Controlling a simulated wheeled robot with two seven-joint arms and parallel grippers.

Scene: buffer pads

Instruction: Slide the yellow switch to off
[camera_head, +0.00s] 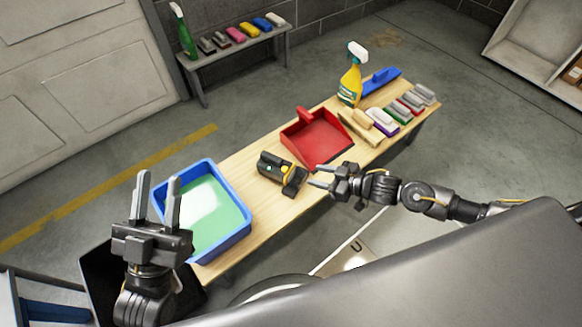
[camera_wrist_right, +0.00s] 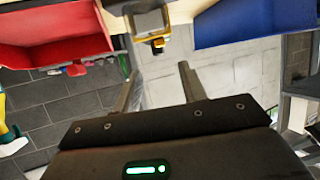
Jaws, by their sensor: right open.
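A small black device (camera_head: 272,168) with a small yellow spot (camera_head: 285,168) lies on the wooden table, between the blue tray and the red dustpan. In the right wrist view the device (camera_wrist_right: 150,21) is at the top, with a yellow-orange part (camera_wrist_right: 158,42) on its near end. I cannot tell the switch's position. My right gripper (camera_head: 317,176) is open and empty, just right of the device, fingers pointing toward it; its fingers also show in the wrist view (camera_wrist_right: 160,72). My left gripper (camera_head: 158,182) is open and empty, fingers up, in front of the tray.
The blue tray (camera_head: 244,229) with a green and white inside stands at the table's left end. A red dustpan (camera_head: 318,140) lies behind the device. A yellow spray bottle (camera_head: 350,84) and several brushes (camera_head: 410,103) occupy the far right. A bench (camera_head: 238,45) stands behind.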

